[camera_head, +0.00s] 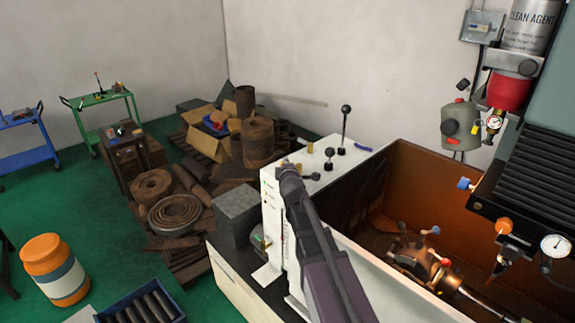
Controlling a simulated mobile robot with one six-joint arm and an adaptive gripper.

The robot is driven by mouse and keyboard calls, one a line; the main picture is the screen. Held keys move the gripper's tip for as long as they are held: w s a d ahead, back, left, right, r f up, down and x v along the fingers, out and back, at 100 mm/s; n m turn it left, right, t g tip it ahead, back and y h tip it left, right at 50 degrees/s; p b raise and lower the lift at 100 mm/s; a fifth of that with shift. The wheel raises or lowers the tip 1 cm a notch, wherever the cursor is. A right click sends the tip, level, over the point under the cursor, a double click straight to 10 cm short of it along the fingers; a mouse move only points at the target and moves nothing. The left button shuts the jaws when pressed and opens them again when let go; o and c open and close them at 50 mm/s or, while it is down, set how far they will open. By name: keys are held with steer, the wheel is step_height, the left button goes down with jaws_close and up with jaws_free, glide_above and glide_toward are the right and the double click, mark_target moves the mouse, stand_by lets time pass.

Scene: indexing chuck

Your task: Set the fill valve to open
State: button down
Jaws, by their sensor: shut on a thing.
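My arm reaches up from the bottom of the view, and my gripper (289,175), at its dark far end, is at the upper front corner of the white control panel (271,215). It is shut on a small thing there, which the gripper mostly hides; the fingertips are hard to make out. I cannot tell which control is the fill valve. Levers with dark knobs stand on the panel's top: a tall one (346,112), a shorter one (329,155) and a low tilted one (313,177). No readable valve label shows.
Right of the panel is an open brown-walled machine bay (435,175) with a chuck (418,256) inside. A blue knob (464,184), an orange knob (503,226) and a gauge (555,246) hang at the right. A grey block (236,215) sits left of the panel.

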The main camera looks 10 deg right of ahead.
steer(key=shift+w+r, duration=0.1)
steer(key=c, duration=0.8)
jaws_free()
steer(key=shift+a, duration=0.15)
